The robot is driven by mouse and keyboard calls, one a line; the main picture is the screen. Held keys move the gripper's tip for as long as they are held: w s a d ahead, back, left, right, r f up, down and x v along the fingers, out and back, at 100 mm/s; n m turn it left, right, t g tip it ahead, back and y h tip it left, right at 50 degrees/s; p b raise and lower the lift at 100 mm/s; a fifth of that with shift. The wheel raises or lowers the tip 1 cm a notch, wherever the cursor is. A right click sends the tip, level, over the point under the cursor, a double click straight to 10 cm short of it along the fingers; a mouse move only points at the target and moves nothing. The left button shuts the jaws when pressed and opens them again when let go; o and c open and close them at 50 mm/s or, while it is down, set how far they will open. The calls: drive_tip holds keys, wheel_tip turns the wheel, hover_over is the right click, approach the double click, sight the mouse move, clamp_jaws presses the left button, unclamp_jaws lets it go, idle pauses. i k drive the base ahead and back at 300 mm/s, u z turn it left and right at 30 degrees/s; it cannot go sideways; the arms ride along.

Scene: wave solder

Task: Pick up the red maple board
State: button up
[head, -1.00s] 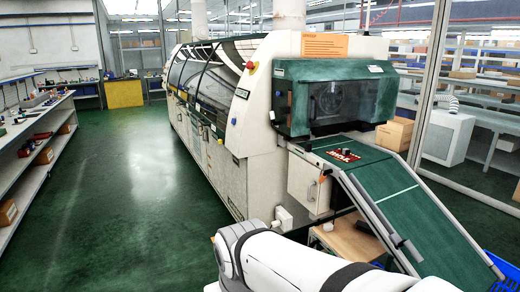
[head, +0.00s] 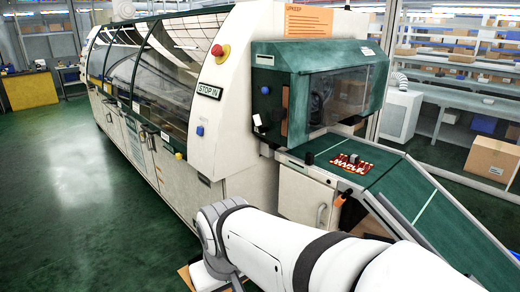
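A red board with pale lettering that appears to read MAPLE (head: 350,165) lies on the upper part of the green sloped conveyor (head: 405,185), just outside the machine's opening. Small dark and light parts stand on the board. My white arm crosses the bottom of the head view, to the left of and below the conveyor. My gripper is not in the picture, so its state is hidden. Nothing is seen touching the board.
The long wave solder machine (head: 150,100) fills the middle left, with a green hooded exit (head: 280,95) and a red button (head: 217,50). Metal rails edge the conveyor. A cardboard box (head: 492,158) sits at the right. Green floor (head: 70,190) is clear at the left.

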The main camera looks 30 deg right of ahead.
sight(352, 164)
drive_tip(key=z, duration=0.55)
drive_tip(key=i, duration=1.2)
drive_tip(key=z, duration=1.25)
drive_tip(key=i, duration=0.65)
drive_tip(key=z, duration=0.35)
drive_tip(key=k, duration=0.9)
drive_tip(key=z, duration=0.2)
drive_tip(key=i, duration=0.9)
drive_tip(key=u, duration=0.1)
